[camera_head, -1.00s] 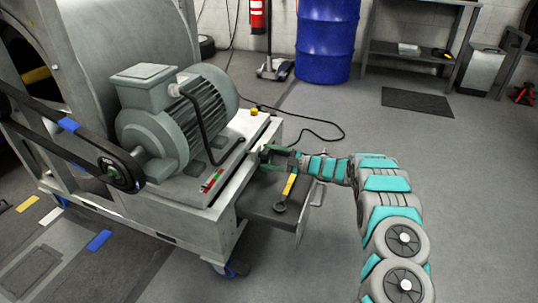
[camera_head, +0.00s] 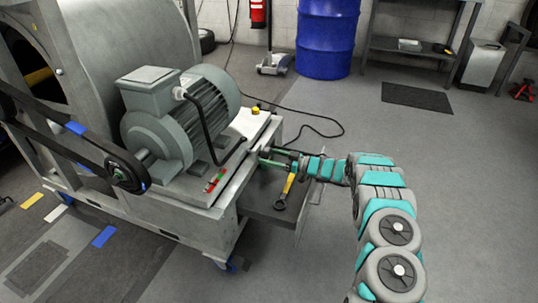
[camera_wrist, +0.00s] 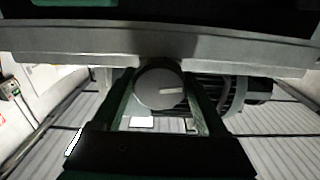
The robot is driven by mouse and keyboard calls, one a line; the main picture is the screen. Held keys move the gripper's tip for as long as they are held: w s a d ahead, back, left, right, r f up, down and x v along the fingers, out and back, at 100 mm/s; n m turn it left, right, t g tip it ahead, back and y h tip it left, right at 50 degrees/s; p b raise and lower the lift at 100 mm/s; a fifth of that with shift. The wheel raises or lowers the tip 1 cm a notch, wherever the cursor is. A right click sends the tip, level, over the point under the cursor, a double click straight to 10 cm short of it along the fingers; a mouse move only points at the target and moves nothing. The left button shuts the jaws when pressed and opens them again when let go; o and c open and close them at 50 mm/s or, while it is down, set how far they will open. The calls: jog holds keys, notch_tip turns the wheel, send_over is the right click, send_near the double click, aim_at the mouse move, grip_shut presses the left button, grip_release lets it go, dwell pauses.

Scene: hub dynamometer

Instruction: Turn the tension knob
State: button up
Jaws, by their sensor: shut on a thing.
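The tension knob (camera_wrist: 160,88) is a round grey dial with a pale pointer line towards the right in the wrist view. It sits on the edge of the machine's frame. My gripper (camera_wrist: 163,92) is shut on it, one green finger on each side. In the head view my gripper (camera_head: 267,156) reaches the right side of the motor bench (camera_head: 228,190) from the right. The knob is too small and covered there to make out.
A grey motor (camera_head: 180,120) stands on the bench above my gripper. An open drawer (camera_head: 265,212) with a yellow-handled tool (camera_head: 286,188) lies just below my gripper. A blue drum (camera_head: 326,40) stands behind.

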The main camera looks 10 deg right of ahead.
jog(key=m+p, duration=0.1)
jog(key=m, duration=0.4)
jog(key=shift+s+m+p, duration=0.1)
jog(key=shift+m+p, duration=0.2)
jog(key=m+p, duration=0.1)
jog(key=m, duration=0.3)
jog(key=shift+r, duration=0.1)
jog(key=m+p, duration=0.1)
jog(key=m, duration=0.4)
jog(key=shift+s+a, duration=0.1)
jog(key=shift+r+m+p, duration=0.1)
jog(key=shift+m+p, duration=0.3)
jog(key=shift+m, duration=1.9)
jog(key=o, duration=1.3)
